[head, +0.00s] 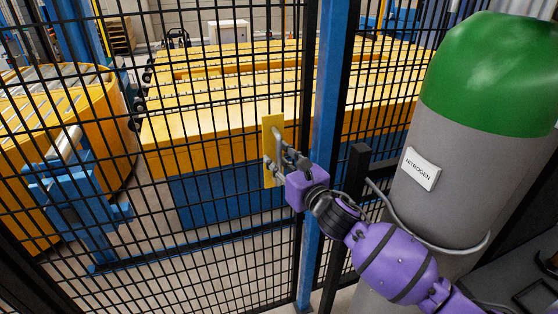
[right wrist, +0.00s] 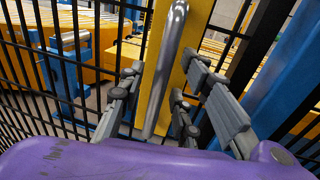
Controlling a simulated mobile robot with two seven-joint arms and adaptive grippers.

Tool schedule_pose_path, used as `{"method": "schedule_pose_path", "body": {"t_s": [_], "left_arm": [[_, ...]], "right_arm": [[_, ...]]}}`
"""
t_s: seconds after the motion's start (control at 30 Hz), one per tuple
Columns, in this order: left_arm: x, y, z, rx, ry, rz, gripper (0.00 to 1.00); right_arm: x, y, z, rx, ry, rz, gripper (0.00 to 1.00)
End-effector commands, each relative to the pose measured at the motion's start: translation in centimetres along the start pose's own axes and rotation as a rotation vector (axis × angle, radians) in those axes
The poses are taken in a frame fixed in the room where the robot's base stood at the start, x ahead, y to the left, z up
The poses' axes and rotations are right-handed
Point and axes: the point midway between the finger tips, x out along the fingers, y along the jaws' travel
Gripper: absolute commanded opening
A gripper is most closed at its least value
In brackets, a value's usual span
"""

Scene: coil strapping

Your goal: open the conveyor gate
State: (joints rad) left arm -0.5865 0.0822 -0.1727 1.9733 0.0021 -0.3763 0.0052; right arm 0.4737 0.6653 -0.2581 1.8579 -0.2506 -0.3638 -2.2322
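The conveyor gate (head: 297,225) is a black wire-mesh panel, standing in line with the blue post (head: 326,90). A yellow plate (head: 267,145) on it carries a grey bar handle (head: 279,132). My right gripper (head: 283,165) is at the handle, in front of the plate. In the right wrist view the handle (right wrist: 166,75) runs between the spread fingers of the right gripper (right wrist: 167,80), with gaps on both sides. The fingers are open and not closed on it. My left gripper is in neither view.
A grey gas cylinder with a green top (head: 490,75) stands close to the right of my right arm, with a hose around it. Behind the mesh are a yellow conveyor (head: 215,125) and a round yellow machine (head: 110,125) at the left.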

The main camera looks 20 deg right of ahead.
Motion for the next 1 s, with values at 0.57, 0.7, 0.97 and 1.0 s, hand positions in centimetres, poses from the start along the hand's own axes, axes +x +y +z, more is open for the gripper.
{"method": "schedule_pose_path", "body": {"t_s": [0.57,0.7,0.97,1.0], "left_arm": [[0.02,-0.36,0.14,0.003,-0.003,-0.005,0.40],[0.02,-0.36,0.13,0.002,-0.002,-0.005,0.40],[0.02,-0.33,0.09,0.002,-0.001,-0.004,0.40],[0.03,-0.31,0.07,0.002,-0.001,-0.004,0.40]], "right_arm": [[0.13,0.02,-0.06,0.001,0.001,0.000,0.00],[0.13,0.02,-0.06,0.002,0.001,0.000,0.00],[0.19,0.09,-0.07,0.002,0.001,0.000,0.00],[0.23,0.13,-0.08,0.002,0.001,0.000,0.00]]}}
